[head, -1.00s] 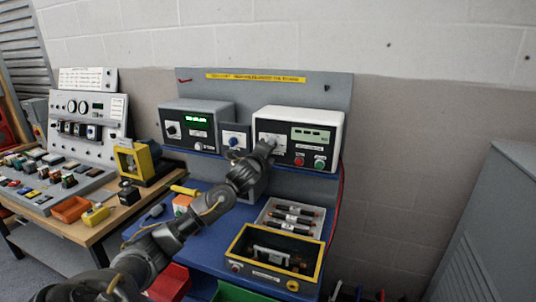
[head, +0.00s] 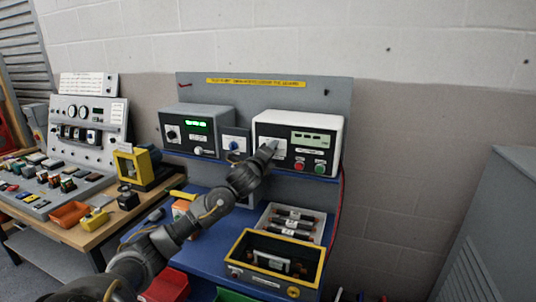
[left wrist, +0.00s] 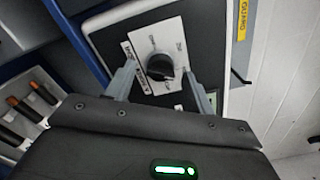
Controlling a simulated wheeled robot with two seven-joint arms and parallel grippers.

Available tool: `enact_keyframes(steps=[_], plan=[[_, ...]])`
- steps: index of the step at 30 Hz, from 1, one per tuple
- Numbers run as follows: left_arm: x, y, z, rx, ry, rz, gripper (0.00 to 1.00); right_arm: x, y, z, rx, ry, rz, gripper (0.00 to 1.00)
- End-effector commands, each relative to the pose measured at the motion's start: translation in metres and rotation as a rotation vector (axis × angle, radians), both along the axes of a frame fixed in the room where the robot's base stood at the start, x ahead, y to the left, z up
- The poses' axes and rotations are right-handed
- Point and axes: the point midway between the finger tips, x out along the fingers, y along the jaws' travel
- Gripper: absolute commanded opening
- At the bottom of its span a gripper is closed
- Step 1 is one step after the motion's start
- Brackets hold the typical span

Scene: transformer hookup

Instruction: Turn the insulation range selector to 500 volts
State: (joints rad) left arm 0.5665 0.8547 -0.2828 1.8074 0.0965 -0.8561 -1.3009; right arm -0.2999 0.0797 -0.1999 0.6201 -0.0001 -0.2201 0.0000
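The insulation range selector is a black round knob (left wrist: 160,67) on a white marked plate (left wrist: 172,40), seen in the left wrist view. Its printed labels are too small to read surely. It sits on the left side of the white-cased instrument (head: 328,128), where my gripper hides it in the head view. My left gripper (left wrist: 163,73) is open, with one finger on each side of the knob and visible gaps to it. In the head view my left gripper (head: 268,150) is in front of the instrument's left half. My right gripper is not in view.
A yellow-rimmed box (head: 236,246) and a tray of dark cylinders (head: 264,219) lie below.

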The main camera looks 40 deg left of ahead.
Motion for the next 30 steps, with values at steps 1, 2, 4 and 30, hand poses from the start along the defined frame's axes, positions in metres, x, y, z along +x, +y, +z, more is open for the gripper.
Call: enact_keyframes(steps=[1, 2, 4, 30], plan=[[0.000, 0.000, 0.000, 0.000, 0.000, 0.000, 0.53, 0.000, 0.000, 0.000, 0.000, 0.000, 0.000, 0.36], [0.000, 0.000, 0.000, 0.000, 0.000, 0.000, 0.53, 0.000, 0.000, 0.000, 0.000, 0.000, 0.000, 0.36], [0.000, 0.000, 0.000, 0.000, 0.000, 0.000, 0.53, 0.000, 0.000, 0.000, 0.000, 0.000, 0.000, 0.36], [-0.101, -0.035, -0.001, 0.000, 0.000, 0.000, 0.53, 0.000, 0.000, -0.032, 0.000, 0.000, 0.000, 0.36]])
